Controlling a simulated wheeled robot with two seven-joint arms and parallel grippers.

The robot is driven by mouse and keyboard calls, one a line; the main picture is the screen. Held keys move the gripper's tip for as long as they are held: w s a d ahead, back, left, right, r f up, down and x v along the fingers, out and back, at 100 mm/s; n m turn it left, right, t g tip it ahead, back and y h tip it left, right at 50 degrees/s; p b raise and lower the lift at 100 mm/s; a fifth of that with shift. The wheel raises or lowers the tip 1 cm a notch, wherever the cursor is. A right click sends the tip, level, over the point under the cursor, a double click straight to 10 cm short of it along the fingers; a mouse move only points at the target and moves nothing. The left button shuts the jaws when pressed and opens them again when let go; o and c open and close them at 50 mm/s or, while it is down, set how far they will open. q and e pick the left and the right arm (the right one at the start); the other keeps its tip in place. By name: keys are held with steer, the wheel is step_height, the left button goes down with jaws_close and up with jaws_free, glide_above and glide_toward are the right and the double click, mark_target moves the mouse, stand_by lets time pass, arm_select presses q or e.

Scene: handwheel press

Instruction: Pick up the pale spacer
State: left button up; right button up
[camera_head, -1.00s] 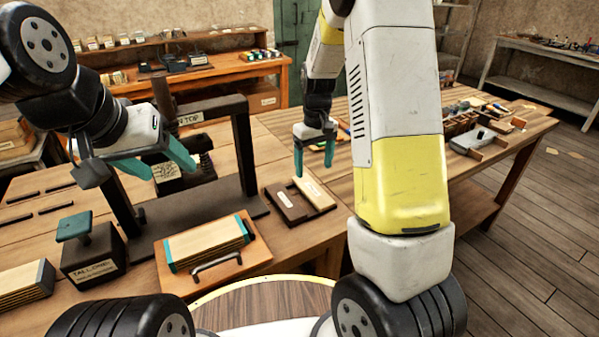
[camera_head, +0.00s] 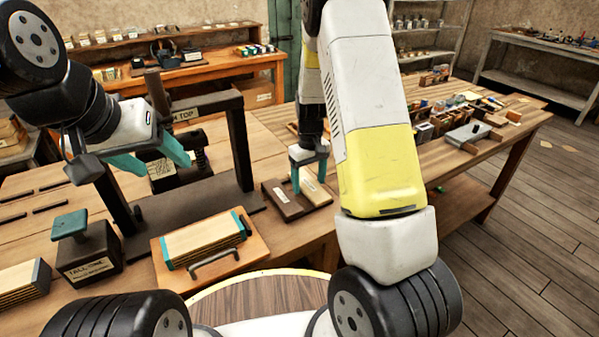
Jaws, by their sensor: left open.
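The pale spacer (camera_head: 317,194) is a light wooden block on the bench, beside a dark brown block (camera_head: 280,199) with a label. My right gripper (camera_head: 309,179) points down over the pale spacer's far end, its teal fingers apart and low, one on either side of that end. I cannot tell whether the fingers touch the spacer. My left gripper (camera_head: 152,161) is open and empty beside the dark press frame (camera_head: 240,150), well left of the spacer.
A board with a handle (camera_head: 213,268) carries a pale wooden stack with teal ends (camera_head: 205,240). A dark labelled block with a teal knob (camera_head: 88,255) stands left of it. Trays and small parts (camera_head: 440,125) lie on the bench at right.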

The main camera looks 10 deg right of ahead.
steer(key=c, duration=1.3)
steer(key=shift+r, duration=0.1)
